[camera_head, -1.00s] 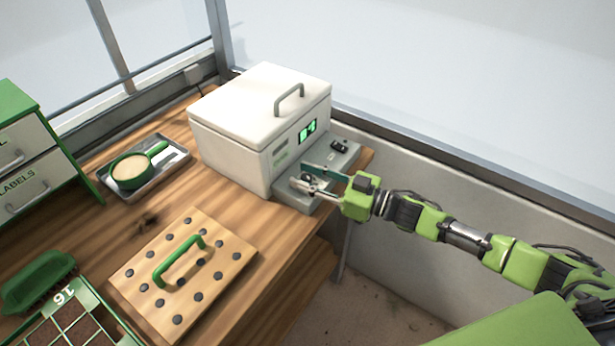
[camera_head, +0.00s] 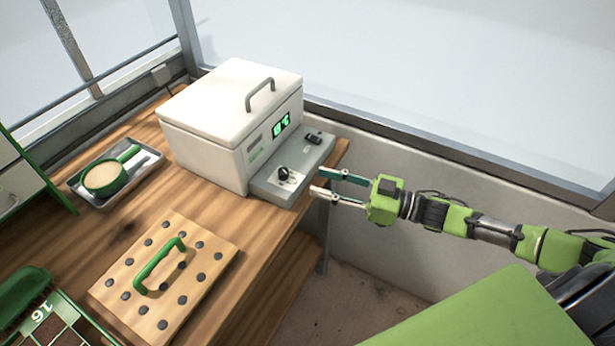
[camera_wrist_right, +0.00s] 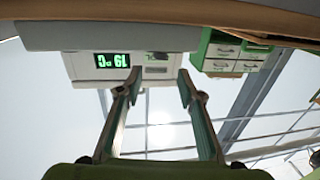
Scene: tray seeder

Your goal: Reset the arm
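My right gripper (camera_head: 318,182) is open and empty. In the head view it hangs in the air just right of the grey control panel of a white lidded box, apart from its dark knob (camera_head: 286,175). The right wrist view also shows the two fingers (camera_wrist_right: 158,82) spread, with nothing between them. In that view the white box (camera_wrist_right: 105,68) appears upside down beyond the fingers, its green display lit. My left gripper is not in view.
The white box (camera_head: 215,125) stands on the wooden bench. A metal tray (camera_head: 150,168) with a green scoop (camera_head: 104,178) is left of it. A wooden dibble board (camera_head: 215,232) with a green handle and a seed tray (camera_head: 45,312) lie in front. Open space lies right of the bench.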

